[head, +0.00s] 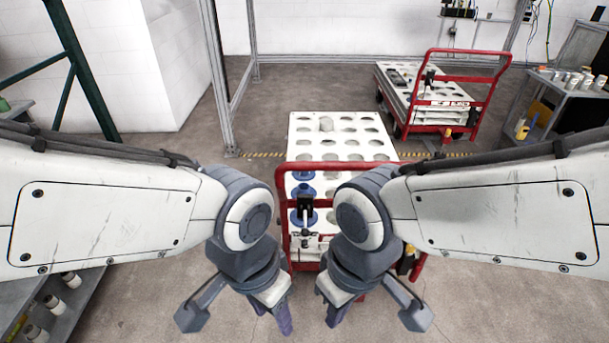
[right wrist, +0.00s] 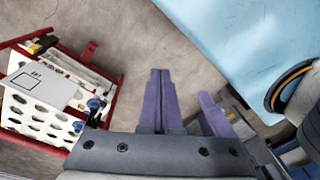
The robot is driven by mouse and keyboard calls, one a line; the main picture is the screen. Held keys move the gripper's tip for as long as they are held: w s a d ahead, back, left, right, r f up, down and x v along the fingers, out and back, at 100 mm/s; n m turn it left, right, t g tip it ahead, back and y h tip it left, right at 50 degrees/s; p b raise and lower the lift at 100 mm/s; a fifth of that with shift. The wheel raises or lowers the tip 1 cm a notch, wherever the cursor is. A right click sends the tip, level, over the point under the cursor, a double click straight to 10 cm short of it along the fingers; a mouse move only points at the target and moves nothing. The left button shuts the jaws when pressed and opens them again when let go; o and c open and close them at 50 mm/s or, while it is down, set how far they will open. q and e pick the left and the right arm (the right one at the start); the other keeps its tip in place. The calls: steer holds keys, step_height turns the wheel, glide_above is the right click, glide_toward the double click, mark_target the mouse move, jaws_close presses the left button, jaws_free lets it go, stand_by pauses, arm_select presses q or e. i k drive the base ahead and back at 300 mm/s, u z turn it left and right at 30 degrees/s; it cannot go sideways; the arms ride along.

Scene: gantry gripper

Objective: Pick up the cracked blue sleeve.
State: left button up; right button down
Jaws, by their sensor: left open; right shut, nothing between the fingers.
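Several blue sleeves (head: 302,190) stand along the left side of a white tray (head: 292,140) with round holes, on a red cart. I cannot tell which one is cracked; the handle and a black fixture partly hide the nearest (head: 303,218). In the right wrist view, blue sleeves (right wrist: 94,103) show small at the tray's edge. My left gripper (head: 284,322) is open and points down on the near side of the cart, apart from the sleeves. My right gripper (head: 333,316) is beside it, its purple fingers (right wrist: 160,75) shut and empty.
The cart's red handle (head: 340,168) rises between me and the tray. A second red cart (head: 450,52) and a grey tool cart (head: 565,90) are at the back right. A shelf (head: 85,300) stands at left.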

mark_target(299, 175)
steer(key=u, duration=0.75)
steer(key=i, duration=5.3)
steer(key=z, duration=3.75)
